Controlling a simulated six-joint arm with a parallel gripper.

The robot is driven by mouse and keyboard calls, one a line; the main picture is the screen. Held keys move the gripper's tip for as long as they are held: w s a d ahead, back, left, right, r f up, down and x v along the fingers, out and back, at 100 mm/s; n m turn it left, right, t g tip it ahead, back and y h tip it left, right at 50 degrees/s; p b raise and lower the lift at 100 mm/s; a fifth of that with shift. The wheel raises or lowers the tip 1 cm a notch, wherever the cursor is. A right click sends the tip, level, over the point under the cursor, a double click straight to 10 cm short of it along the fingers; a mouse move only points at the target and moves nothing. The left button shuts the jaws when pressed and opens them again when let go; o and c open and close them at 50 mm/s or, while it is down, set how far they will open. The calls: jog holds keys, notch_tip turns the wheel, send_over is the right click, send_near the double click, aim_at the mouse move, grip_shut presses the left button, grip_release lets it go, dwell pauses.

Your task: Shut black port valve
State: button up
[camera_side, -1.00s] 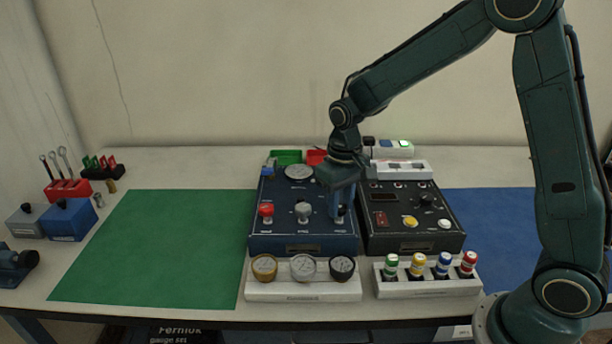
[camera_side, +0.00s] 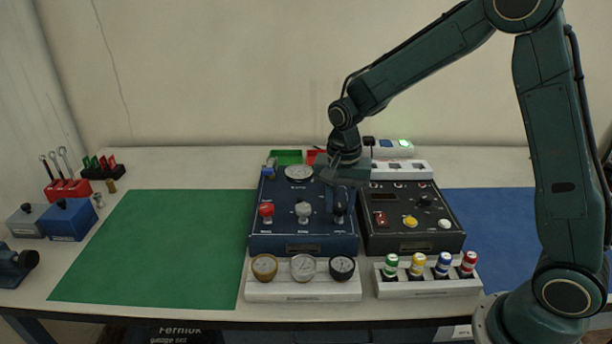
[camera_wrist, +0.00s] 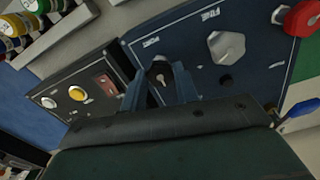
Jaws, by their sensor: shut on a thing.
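The black port valve (camera_side: 339,214) is the rightmost of three knobs on the blue panel. My gripper (camera_side: 341,205) points straight down over it and is shut on it, partly hiding it. In the wrist view, the black valve (camera_wrist: 159,70) sits between the two fingers of my gripper (camera_wrist: 160,78), beside the word PORT. The grey valve (camera_side: 303,210) stands just left of it, and the red valve (camera_side: 266,211) is further left. Both also show in the wrist view, grey (camera_wrist: 227,47) and red (camera_wrist: 303,19).
The dark control panel (camera_side: 438,240) adjoins the blue panel on the right. A white gauge stand (camera_side: 295,292) and a rack of capped bottles (camera_side: 440,288) stand in front. The green mat (camera_side: 160,240) at left is clear.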

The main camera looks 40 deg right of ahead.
aim_at(340, 207)
jog(key=shift+r+m, duration=0.1)
jog(key=shift+m, duration=0.4)
jog(key=o, duration=1)
notch_tip(340, 207, up, 14)
jog(key=shift+f, duration=0.1)
dwell(0.5)
